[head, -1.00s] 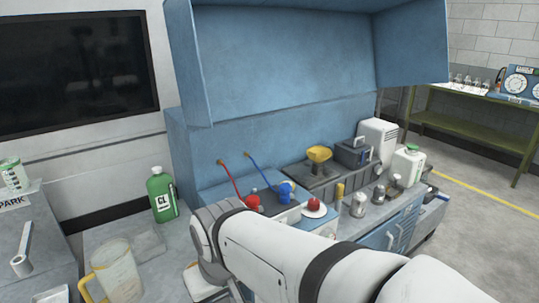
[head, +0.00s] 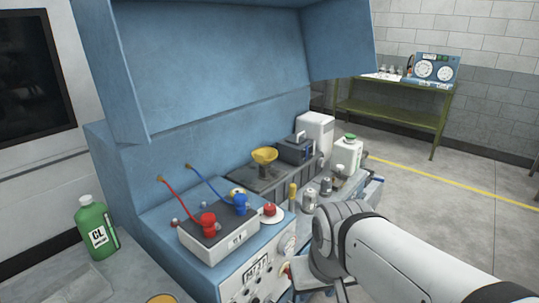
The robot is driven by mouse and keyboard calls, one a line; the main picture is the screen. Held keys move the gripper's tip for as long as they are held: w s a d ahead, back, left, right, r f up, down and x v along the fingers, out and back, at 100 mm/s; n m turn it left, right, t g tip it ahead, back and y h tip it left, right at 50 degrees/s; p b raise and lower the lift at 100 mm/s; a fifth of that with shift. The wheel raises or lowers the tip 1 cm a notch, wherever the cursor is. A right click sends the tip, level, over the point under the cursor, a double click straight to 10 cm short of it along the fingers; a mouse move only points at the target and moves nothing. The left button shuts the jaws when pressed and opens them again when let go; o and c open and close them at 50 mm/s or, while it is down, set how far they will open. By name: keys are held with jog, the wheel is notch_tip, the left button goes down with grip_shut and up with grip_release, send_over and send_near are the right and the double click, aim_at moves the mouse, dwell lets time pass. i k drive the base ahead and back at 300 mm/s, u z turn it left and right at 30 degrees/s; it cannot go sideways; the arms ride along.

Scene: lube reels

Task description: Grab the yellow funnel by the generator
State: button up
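The yellow funnel (head: 264,156) stands upright, wide mouth up, on the dark grey top of the blue bench, toward the back wall. Just to its right is a dark box-shaped unit (head: 295,149), which may be the generator. My arm comes in from the lower right, well in front of the funnel and apart from it. My gripper lies low at the arm's end, mostly cut off or hidden, so its fingers cannot be made out.
A battery-like box (head: 218,238) with red and blue clamps and cables stands left of the funnel. A red button (head: 269,209), metal canisters (head: 309,199) and a white jug (head: 346,155) line the bench front. A blue hood (head: 215,60) overhangs. A green bottle (head: 95,231) stands left.

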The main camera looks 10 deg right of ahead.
aim_at(265, 156)
jog(key=z, duration=2.05)
jog(key=i, duration=1.85)
jog(key=u, duration=1.1)
jog(key=k, duration=0.1)
jog(key=u, duration=2.3)
